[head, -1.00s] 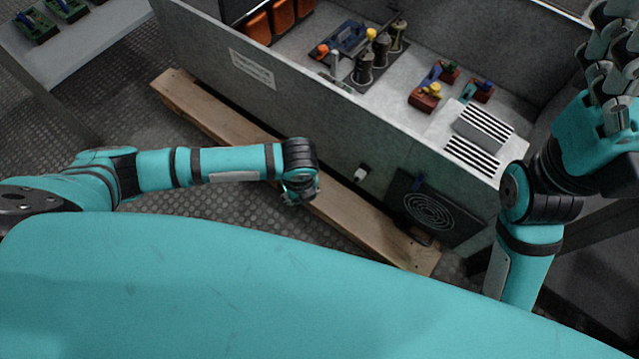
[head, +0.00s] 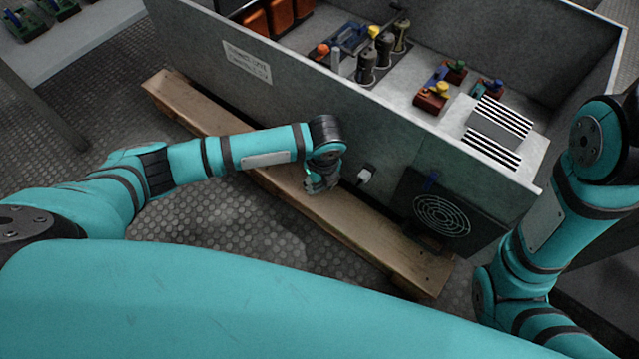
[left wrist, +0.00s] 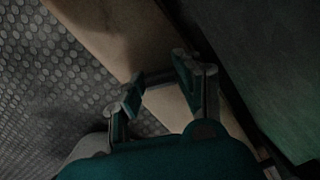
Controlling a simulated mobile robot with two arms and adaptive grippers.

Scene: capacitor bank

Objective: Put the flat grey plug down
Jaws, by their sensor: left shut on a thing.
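My left gripper (head: 322,184) is low over the wooden plank beside the cabinet's front wall. In the left wrist view its two fingers (left wrist: 163,88) are shut on a thin grey piece (left wrist: 158,78), which looks like the flat grey plug. The piece is dark and small there, and its outline is hard to make out. In the head view the hand hides it. I cannot tell whether it touches the plank. My right arm stands at the right edge, with its gripper out of view.
The wooden plank (head: 375,243) lies on the studded floor along the grey cabinet (head: 330,115). A pale fitting (head: 366,174) and a black fan unit (head: 441,213) are on the cabinet's front wall. Inside the cabinet are coloured parts (head: 432,96) and a finned block (head: 497,118). Floor left of the plank is clear.

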